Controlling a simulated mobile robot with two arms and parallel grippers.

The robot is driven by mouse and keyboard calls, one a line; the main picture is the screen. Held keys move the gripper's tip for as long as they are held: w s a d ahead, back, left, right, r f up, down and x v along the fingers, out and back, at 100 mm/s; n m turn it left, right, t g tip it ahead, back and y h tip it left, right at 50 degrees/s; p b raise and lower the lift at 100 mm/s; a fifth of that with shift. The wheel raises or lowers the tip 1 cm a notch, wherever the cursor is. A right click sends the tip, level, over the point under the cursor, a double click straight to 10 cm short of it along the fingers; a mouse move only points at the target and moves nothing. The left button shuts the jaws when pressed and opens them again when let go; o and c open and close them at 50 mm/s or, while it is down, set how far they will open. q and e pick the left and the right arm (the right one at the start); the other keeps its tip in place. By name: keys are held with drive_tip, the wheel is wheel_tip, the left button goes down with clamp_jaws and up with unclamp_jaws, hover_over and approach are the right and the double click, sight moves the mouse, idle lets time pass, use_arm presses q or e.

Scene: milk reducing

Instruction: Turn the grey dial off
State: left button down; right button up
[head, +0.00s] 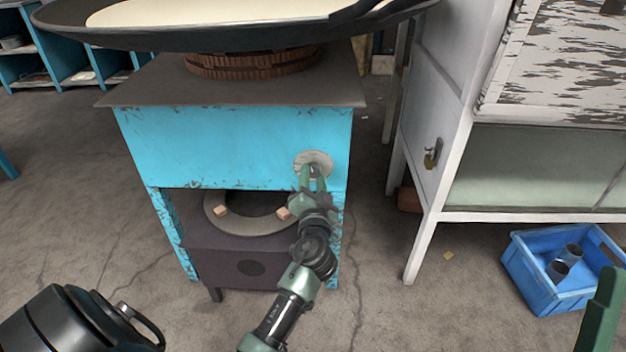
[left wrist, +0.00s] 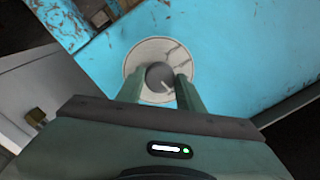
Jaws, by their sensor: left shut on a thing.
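The grey dial is a dark round knob (left wrist: 158,76) on a pale, scratched round plate (left wrist: 146,52), which also shows in the head view (head: 312,157) on the right part of the blue stove front (head: 220,145). My left gripper (head: 314,173) reaches up to it from below. In the left wrist view its two green fingers are on either side of the knob, shut on it. A light mark shows on the knob's face. In the head view the fingers partly hide the knob. A green part of what looks like my right gripper (head: 602,312) shows at the lower right edge.
A wide pan (head: 230,38) with pale liquid stands above the stove top. Below the dial is an open bay with a ring burner (head: 225,222). A white cabinet (head: 433,110) stands to the right, and a blue crate (head: 530,275) with dark cups sits on the floor.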

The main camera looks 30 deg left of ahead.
use_arm(q)
drive_tip(key=shift+m, duration=1.1)
drive_tip(key=shift+f, duration=0.1)
drive_tip(key=c, duration=0.9)
unclamp_jaws()
drive_tip(key=v, duration=0.8)
